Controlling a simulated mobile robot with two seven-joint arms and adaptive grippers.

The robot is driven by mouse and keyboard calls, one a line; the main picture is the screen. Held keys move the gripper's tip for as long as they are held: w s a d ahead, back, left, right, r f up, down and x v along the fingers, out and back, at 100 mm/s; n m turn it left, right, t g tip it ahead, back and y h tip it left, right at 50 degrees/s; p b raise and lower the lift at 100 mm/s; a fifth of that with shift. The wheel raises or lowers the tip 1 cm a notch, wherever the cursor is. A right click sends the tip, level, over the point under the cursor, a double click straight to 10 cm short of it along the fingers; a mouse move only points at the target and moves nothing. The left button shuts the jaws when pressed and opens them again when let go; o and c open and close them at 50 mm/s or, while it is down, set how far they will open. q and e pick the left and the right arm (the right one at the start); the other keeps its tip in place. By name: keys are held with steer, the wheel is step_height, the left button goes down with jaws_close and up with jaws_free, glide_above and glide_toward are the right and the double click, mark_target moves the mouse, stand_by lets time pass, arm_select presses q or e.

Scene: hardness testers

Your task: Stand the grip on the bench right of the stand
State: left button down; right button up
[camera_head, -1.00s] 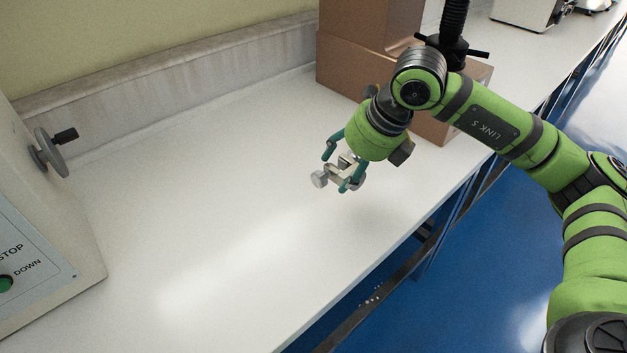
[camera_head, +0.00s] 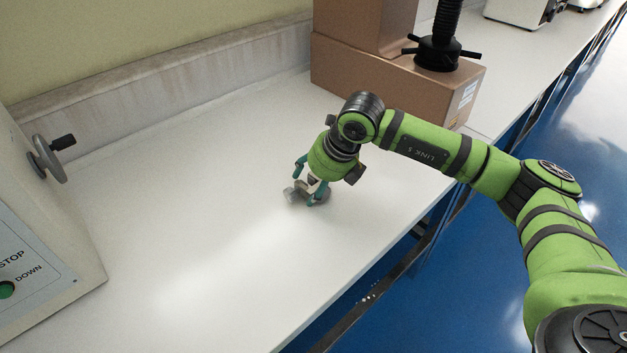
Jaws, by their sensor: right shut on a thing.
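The grip, a small grey metal piece with round knobs (camera_head: 291,196), is low over the white bench (camera_head: 200,240), near the middle of the view. My right gripper (camera_head: 311,190) is shut on it, and its teal fingers partly hide it. I cannot tell whether the grip touches the bench top. My left gripper is not in view. I cannot tell for sure which machine is the stand; a cream one with a grey handwheel (camera_head: 50,160) and STOP and DOWN labels stands at the left edge.
A brown machine (camera_head: 400,85) with a black threaded column (camera_head: 441,40) stands behind my right arm. More devices (camera_head: 520,10) are at the far right end. The bench between the cream machine and the grip is clear. The bench's front edge drops to a blue floor.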

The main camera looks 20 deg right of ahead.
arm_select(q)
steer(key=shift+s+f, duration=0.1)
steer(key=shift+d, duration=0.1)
arm_select(e)
steer(key=o, duration=1.5)
steer(key=shift+f, duration=0.1)
steer(key=shift+c, duration=0.2)
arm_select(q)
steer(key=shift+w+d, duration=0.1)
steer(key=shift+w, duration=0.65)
arm_select(e)
steer(key=shift+o, duration=0.4)
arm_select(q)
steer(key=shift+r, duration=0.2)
